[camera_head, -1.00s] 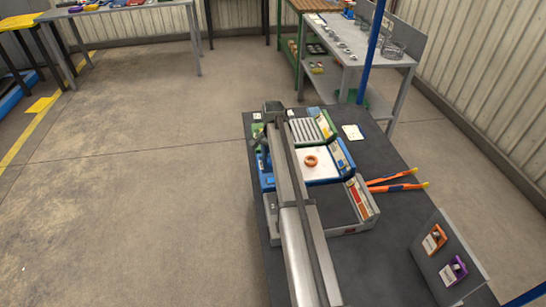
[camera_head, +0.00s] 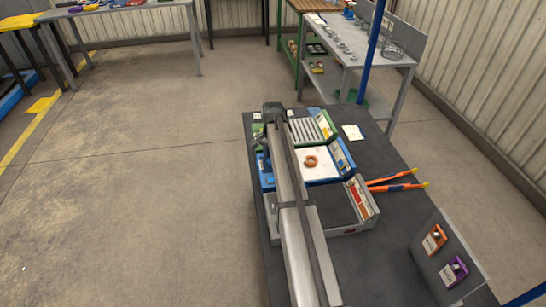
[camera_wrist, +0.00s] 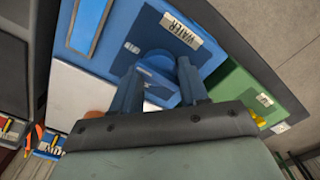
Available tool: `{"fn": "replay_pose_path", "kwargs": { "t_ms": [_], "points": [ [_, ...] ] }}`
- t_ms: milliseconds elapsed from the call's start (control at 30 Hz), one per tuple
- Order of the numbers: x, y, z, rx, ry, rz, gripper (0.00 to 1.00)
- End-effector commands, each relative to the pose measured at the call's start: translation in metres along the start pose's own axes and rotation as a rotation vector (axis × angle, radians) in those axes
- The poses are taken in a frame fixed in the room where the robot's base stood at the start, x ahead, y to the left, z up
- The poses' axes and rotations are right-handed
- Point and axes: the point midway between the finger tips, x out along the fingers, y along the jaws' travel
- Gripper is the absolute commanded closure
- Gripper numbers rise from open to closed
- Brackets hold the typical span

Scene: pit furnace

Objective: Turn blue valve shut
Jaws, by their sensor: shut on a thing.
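In the wrist view, the two fingers of my gripper (camera_wrist: 158,76) reach down over the blue valve (camera_wrist: 158,60), one on each side of it. My gripper is shut on it, and the fingers hide part of its handle. The valve is beside a "WATER" label (camera_wrist: 180,29) on a blue panel (camera_wrist: 122,25). In the head view, my arm covers the gripper and most of the valve. The blue unit (camera_head: 267,182) shows beside the arm.
An orange-brown ring (camera_head: 311,161) lies on a white plate at the middle of the unit. A green unit (camera_head: 324,122) stands behind, a grey tray (camera_head: 352,229) in front. Orange-handled tongs (camera_head: 395,187) lie to the right. A panel with orange and purple switches (camera_head: 447,262) stands front right.

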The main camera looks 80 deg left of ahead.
Motion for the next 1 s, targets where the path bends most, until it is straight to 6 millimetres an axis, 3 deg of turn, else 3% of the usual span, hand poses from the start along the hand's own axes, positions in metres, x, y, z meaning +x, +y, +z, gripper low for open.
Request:
{"fn": "replay_pose_path", "kwargs": {
  "t_ms": [367, 1000],
  "points": [
    [0.0023, 0.0033, -0.001, -0.101, 0.0, 0.007, 0.87],
    [0.0031, 0.0029, -0.0009, -0.675, -0.003, 0.01, 0.87]
  ]
}}
